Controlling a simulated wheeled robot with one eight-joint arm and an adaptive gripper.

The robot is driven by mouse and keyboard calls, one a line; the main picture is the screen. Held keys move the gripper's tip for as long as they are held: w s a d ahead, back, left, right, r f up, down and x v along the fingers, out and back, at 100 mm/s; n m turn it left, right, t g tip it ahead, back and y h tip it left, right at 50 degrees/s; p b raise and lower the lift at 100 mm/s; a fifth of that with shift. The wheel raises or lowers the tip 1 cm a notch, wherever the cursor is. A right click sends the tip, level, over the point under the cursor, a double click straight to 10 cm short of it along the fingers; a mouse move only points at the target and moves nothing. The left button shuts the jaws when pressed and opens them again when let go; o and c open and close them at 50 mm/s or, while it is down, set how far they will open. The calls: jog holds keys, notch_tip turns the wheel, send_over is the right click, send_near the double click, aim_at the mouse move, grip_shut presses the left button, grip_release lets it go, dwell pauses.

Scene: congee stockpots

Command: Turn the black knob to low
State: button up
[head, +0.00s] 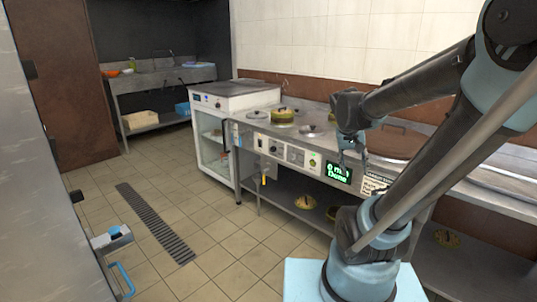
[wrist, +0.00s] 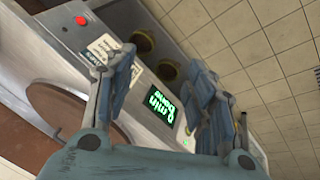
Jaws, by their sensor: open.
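The steel counter's front control panel (head: 285,149) carries several small knobs and plates in the head view. A dark knob (head: 278,148) sits on a pale plate there, but it is too small to read its setting. My gripper (head: 352,162) is open and empty, hanging in front of the panel to the right of the knobs, near a green lit display (head: 339,172). In the wrist view my gripper (wrist: 163,68) shows its two fingers spread apart, with the green display (wrist: 160,104) between them. I cannot make out the black knob in the wrist view.
Pots with lids (head: 283,114) stand in the counter top. A red button (wrist: 81,20) and paper labels (wrist: 101,48) are on the panel. A white cabinet (head: 214,150) stands left; tiled floor (head: 215,225) in front is clear.

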jog(key=w+a+r+m+t+h, duration=0.1)
jog(key=w+a+h, duration=0.1)
jog(key=w, duration=0.7)
jog(key=w+a+r+t+h, duration=0.1)
jog(key=w+a+r, duration=0.15)
jog(key=w, duration=0.65)
jog(key=w+a+f+m+t+h, duration=0.1)
jog(key=w+a+f+t+h, duration=0.2)
jog(key=w+a, duration=0.95)
jog(key=w+a+f+m+t, duration=0.1)
jog(key=w+a+f+t, duration=0.1)
jog(key=w+a+f, duration=0.4)
jog(key=w+a+f+t, duration=0.1)
jog(key=w+a+f, duration=0.25)
jog(key=a, duration=0.45)
jog(key=t+h, duration=0.1)
jog(key=t, duration=0.3)
send_near(271, 149)
jog(key=shift+m, duration=0.4)
jog(key=x, duration=0.8)
jog(key=shift+s+d+f, duration=0.15)
jog(key=c, duration=1.1)
